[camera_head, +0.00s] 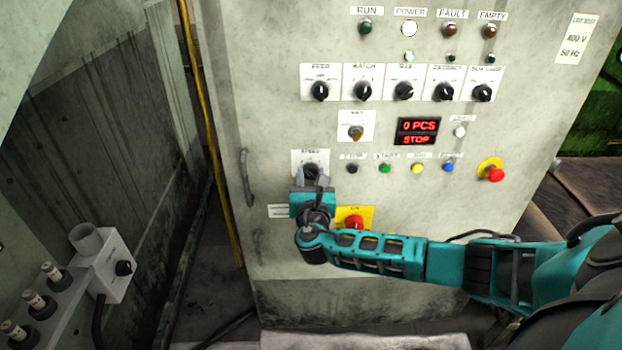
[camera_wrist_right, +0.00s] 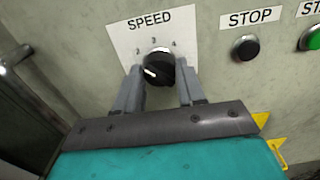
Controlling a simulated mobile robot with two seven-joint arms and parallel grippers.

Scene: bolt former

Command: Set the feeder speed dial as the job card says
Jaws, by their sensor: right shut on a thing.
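The speed dial (camera_wrist_right: 158,68) is a black knob with a white pointer mark, on a white plate labelled SPEED with the numbers 2, 3 and 4 readable. Its pointer mark faces the lower left in the right wrist view; other numbers are hidden. In the head view the dial (camera_head: 311,170) is partly covered by my right gripper (camera_head: 313,178). My right gripper (camera_wrist_right: 160,84) is shut on the dial, one finger on each side. No job card is clearly readable in either view. My left gripper is not in view.
A row of selector knobs (camera_head: 404,91) sits above, with a red display (camera_head: 417,131) reading 0 PCS STOP. A black STOP button (camera_wrist_right: 245,48) is right of the dial. A red switch on a yellow plate (camera_head: 356,222) is close to my right gripper. A red emergency button (camera_head: 494,173) is farther right.

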